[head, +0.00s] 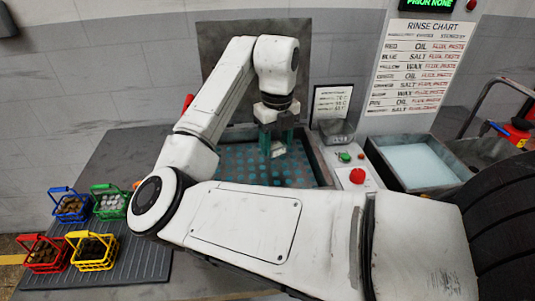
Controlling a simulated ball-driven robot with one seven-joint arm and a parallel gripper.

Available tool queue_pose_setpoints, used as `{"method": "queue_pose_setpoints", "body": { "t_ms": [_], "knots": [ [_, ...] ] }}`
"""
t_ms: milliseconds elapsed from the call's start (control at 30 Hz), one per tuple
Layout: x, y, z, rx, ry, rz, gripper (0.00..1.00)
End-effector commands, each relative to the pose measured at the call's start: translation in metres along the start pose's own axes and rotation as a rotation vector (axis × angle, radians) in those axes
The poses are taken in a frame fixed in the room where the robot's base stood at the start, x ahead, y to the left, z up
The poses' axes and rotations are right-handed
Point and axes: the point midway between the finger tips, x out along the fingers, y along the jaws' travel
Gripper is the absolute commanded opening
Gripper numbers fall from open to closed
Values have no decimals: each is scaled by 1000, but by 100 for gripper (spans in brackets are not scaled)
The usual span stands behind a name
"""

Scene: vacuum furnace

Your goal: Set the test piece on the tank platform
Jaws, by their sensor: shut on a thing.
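My gripper (277,143) hangs from my white arm, pointing down over the tank. Its teal fingers are shut on a small pale grey test piece (278,150), which looks tilted between the fingertips. The tank platform (238,157) is a dark plate with rows of teal-blue holes, inside a grey-walled tank. The test piece is over the right part of the platform. I cannot tell whether it touches the platform. My forearm hides the front of the tank.
Right of the tank are a red button (357,176), a green button (345,157) and a small metal tray (337,132). A basin of pale liquid (415,165) stands farther right. Blue (70,205), green (109,202), red (43,253) and yellow (93,251) baskets sit at left.

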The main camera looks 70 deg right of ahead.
Motion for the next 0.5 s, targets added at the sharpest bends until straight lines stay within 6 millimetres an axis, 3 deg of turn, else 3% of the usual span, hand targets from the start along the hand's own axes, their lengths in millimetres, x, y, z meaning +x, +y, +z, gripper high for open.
{"method": "queue_pose_setpoints", "body": {
  "t_ms": [333, 500],
  "knots": [
    [21, 14, 14, -3, -1, 0, 12],
    [43, 15, 14, -1, 2, 0, 12]
  ]
}}
